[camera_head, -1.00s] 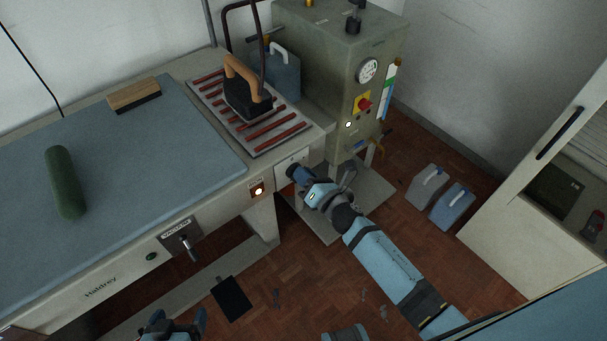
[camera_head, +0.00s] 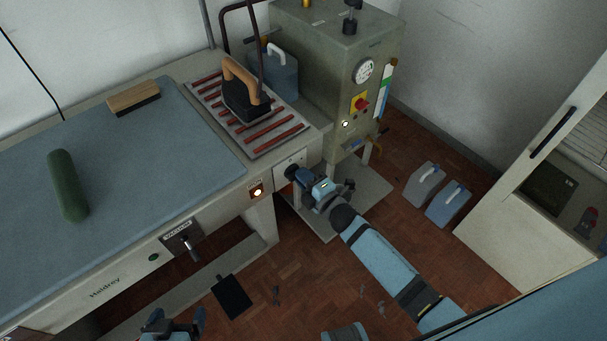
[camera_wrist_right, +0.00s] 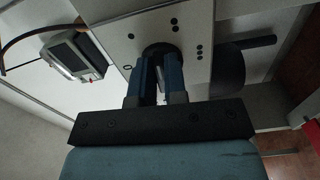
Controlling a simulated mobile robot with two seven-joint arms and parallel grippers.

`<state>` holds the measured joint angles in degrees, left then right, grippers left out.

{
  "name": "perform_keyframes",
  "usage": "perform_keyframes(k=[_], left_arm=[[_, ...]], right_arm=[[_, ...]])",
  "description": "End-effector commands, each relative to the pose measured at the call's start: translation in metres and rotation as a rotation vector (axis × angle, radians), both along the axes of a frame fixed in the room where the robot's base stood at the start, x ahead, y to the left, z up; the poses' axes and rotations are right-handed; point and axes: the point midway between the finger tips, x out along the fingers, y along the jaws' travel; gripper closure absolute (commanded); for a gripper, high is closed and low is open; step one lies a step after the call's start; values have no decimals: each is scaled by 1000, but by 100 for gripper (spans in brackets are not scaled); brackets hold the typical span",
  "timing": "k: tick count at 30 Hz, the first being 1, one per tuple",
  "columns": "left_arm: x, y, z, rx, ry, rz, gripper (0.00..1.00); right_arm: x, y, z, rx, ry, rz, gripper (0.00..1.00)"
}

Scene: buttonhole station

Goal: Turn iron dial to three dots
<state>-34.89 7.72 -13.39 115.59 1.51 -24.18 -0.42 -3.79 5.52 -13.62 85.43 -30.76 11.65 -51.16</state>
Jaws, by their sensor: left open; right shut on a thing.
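The iron dial is a dark round knob (camera_wrist_right: 158,48) on a pale plate (camera_wrist_right: 200,18) with groups of black dots around it, in the right wrist view. Three dots are clustered to the right of the knob. In the head view the plate (camera_head: 291,160) is on the table's front face near its right corner. My right gripper (camera_head: 297,173) is shut on the dial; its blue fingers (camera_wrist_right: 158,68) cover part of it, and I cannot tell its exact pointing. The iron (camera_head: 243,92) rests on the red-barred stand. My left gripper (camera_head: 173,325) is open and empty at the bottom edge.
The steam boiler (camera_head: 335,60) stands behind the table's right end. A lit switch (camera_head: 257,191) and a vacuum lever (camera_head: 190,245) are on the table's front. Two canisters (camera_head: 424,185) stand on the floor right of my right arm.

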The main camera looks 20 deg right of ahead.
Motion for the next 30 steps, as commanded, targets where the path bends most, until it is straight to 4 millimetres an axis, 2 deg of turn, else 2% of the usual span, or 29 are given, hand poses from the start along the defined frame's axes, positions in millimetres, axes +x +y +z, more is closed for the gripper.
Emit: perform_keyframes(k=[18, 30], left_arm=[[-1, -1, 19, 7, -19, -5, 11], [-4, 1, 23, 21, -17, -11, 11]], right_arm=[[-1, 2, -6, 549, 203, -1, 100], [-3, 5, -9, 905, 332, -1, 100]])
